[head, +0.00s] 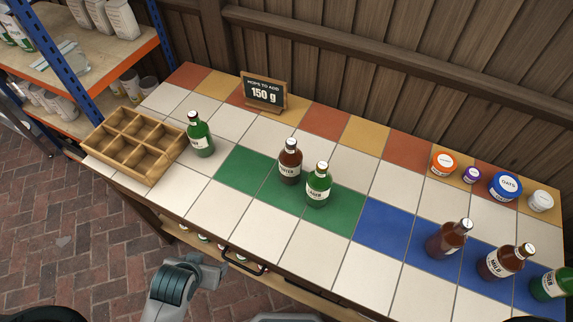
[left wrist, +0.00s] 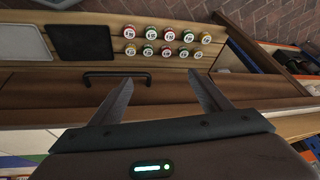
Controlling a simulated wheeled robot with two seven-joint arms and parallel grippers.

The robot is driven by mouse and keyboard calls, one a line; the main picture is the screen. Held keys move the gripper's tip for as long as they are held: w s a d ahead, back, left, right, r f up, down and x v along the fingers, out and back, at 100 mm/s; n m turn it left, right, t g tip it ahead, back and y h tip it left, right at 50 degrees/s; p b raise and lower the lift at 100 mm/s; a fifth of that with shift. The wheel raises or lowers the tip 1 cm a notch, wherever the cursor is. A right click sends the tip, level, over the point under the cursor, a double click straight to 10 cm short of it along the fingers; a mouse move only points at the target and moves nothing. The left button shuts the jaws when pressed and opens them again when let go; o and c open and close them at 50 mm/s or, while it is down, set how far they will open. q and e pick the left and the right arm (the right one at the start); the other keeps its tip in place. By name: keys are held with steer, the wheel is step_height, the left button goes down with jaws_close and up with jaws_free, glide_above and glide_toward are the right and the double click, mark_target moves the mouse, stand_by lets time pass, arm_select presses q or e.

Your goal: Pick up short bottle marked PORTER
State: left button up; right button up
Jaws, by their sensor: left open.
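A brown bottle (head: 290,163) with a dark label, partly readable as PORTER, stands upright on the green tiles of the counter. A green bottle marked LAGER (head: 318,186) stands close to its right. Two more brown bottles (head: 446,240) (head: 499,262) stand on the blue tiles; I cannot read their labels surely. My left gripper (left wrist: 162,95) shows in the left wrist view, open and empty, with its two fingers apart in front of the counter's wooden front and dark handle (left wrist: 117,76). No bottle is between the fingers. My right gripper is not in view.
A wooden divided crate (head: 134,145) and a green bottle (head: 200,136) stand at the left. A sign reading 150 g (head: 264,93) stands at the back. Small tubs (head: 507,186) line the back right. Another green bottle (head: 551,284) is at the right edge. White tiles at the front are clear.

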arm_select(q)
steer(key=s+f+g+b, duration=0.1)
steer(key=s+f, duration=0.2)
steer(key=f, duration=1)
steer(key=s+f+g, duration=0.1)
steer(key=s+f, duration=0.2)
steer(key=f, duration=0.9)
steer(key=s+a+f+g+b, duration=0.1)
steer(key=s+a+f+g, duration=0.1)
steer(key=s+f, duration=1.5)
steer(key=s+a, duration=0.1)
steer(key=s, duration=0.2)
steer(key=shift+s+m, duration=0.2)
steer(key=shift+m, duration=0.1)
